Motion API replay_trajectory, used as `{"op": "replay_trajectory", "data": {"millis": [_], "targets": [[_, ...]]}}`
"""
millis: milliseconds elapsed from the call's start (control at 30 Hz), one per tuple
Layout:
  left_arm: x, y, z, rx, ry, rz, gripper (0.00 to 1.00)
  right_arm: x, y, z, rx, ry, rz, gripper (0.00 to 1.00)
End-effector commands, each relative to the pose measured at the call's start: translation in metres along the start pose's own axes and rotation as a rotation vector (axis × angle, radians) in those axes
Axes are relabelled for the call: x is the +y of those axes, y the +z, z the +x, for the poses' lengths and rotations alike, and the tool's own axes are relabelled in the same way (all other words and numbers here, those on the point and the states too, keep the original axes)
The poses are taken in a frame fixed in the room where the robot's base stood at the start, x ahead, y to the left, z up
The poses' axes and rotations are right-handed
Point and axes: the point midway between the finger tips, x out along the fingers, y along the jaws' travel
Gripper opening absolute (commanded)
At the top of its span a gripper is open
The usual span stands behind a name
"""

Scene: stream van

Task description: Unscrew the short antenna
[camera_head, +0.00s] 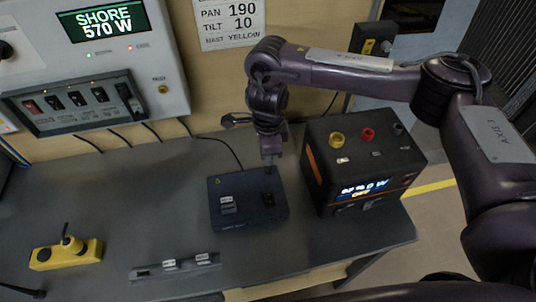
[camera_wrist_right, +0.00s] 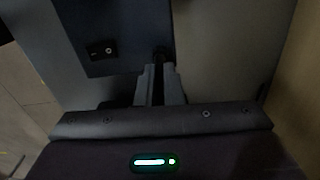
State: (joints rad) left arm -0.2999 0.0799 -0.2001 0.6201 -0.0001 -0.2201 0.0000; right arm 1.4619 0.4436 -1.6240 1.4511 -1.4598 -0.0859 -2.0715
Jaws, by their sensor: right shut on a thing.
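A dark blue box (camera_head: 246,218) lies on the grey worktop, with small pale labels on its left top and a small black switch on its right. My right gripper (camera_head: 268,161) points down at the box's back right corner. In the right wrist view its narrow jaws (camera_wrist_right: 160,82) are shut on a thin black piece at the box's edge. That piece, seemingly the short antenna (camera_wrist_right: 160,53), is mostly hidden by the fingers. I cannot tell whether it is still seated in the box. My left gripper is not in view.
A black power unit (camera_head: 375,160) with coloured knobs stands close right of the box. A low grey rail (camera_head: 150,273) with two labels lies in front. A yellow block (camera_head: 50,257) sits at left. A wall panel (camera_head: 160,50) rises behind. The worktop between block and box is clear.

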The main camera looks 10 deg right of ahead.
Motion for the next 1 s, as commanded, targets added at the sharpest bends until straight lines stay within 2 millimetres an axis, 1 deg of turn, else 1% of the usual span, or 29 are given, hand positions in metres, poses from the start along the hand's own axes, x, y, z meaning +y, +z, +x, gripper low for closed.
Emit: {"op": "replay_trajectory", "data": {"millis": [33, 200, 633, 1000], "targets": [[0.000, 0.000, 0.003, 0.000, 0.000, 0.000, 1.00, 0.000, 0.000, 0.002, 0.000, 0.000, -0.033, 0.00], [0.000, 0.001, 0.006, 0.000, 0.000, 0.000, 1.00, 0.000, 0.000, 0.000, 0.000, -0.001, -0.115, 0.00], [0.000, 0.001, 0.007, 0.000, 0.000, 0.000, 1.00, 0.000, 0.000, 0.000, 0.000, 0.000, -0.152, 0.00], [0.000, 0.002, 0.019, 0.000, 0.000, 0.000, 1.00, 0.000, 0.000, 0.001, 0.000, 0.000, -0.406, 0.00]]}}
